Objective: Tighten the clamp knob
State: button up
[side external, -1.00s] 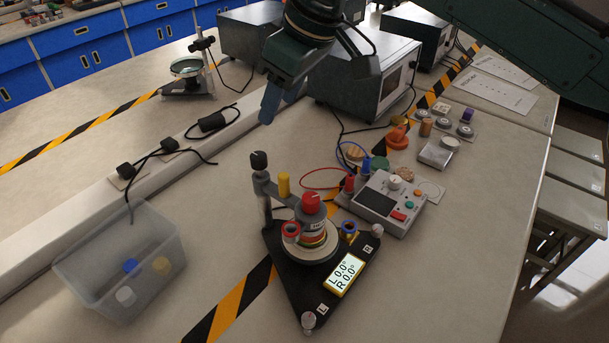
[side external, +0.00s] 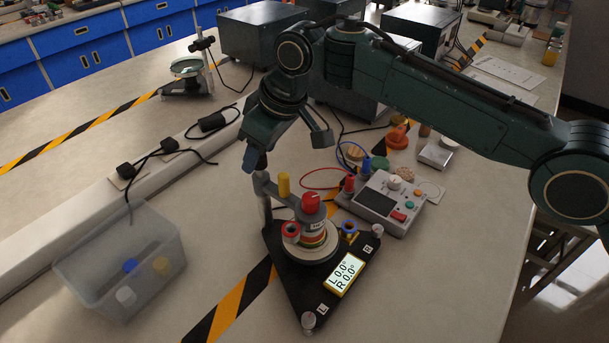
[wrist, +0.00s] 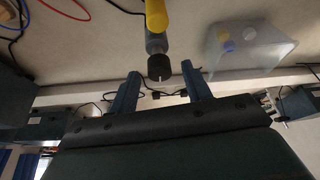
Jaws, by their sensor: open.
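The clamp knob, a black slotted cap, shows in the wrist view (wrist: 160,68) on the end of a grey post. In the side view the knob (side external: 261,162) is mostly hidden by my gripper (side external: 253,160). The grey post (side external: 265,205) stands at the back corner of a black triangular base (side external: 290,285). In the wrist view my gripper (wrist: 160,76) is open, with one finger on each side of the knob and a gap on both sides. Whether a finger touches it elsewhere is hidden.
A lit display (side external: 344,273) sits on the base. A meter box (side external: 385,203) with cables is to the right, a clear bin (side external: 120,262) to the left.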

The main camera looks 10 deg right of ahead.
jog(key=shift+f, duration=0.2)
jog(key=shift+c, duration=0.2)
jog(key=c, duration=1)
jog(key=shift+o, duration=0.2)
jog(key=shift+a, duration=0.1)
jog(key=shift+m, duration=0.3)
jog(key=shift+a+m+t+h, duration=0.1)
jog(key=shift+m+t+h, duration=0.5)
jog(key=shift+m, duration=1.2)
jog(key=o, duration=1)
